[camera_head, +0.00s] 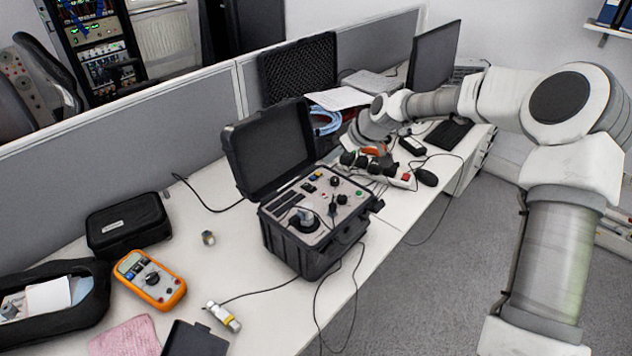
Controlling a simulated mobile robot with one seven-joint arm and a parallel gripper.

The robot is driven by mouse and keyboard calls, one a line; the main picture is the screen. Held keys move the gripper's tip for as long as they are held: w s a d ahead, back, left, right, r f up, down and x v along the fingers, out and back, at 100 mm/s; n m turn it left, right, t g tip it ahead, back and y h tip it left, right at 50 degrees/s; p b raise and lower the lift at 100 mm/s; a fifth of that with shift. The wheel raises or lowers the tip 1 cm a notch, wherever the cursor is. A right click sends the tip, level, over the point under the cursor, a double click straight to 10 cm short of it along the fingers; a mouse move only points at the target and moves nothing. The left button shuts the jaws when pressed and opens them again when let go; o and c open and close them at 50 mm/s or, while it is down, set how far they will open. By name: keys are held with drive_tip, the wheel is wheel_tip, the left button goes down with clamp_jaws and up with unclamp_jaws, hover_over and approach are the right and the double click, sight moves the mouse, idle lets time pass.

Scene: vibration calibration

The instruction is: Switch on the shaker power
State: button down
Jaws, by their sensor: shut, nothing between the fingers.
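The shaker is an open black case (290,252) on the desk, with its lid (270,148) raised. Its light panel (318,210) carries knobs, sockets, a small red spot and a plugged-in cable; switch positions are too small to read. A power strip (398,178) with dark plugs and a red switch lies on the desk behind the case. My gripper (372,151) is at the end of my arm, low over the desk just behind the strip's plugs. It is shut, with nothing seen in it. Its fingertips are hard to make out, and I cannot tell whether it touches anything.
A monitor (433,58), keyboard (448,134) and mouse (427,177) stand at the back right. An orange multimeter (150,279), a black pouch (128,224) and a small cylinder (222,316) lie at the left and front. Cables hang over the front edge. A grey partition (110,165) runs behind the desk.

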drive_tip(key=p, duration=0.1)
hover_over(309, 186)
drive_tip(key=s+d, duration=0.2)
drive_tip(key=f, duration=0.7)
drive_tip(key=shift+w+f, duration=0.2)
wheel_tip(309, 186, down, 4)
drive_tip(key=shift+d+r, duration=0.1)
drive_tip(key=shift+r, duration=0.15)
drive_tip(key=shift+f+p, duration=0.3)
drive_tip(key=shift+f, duration=0.2)
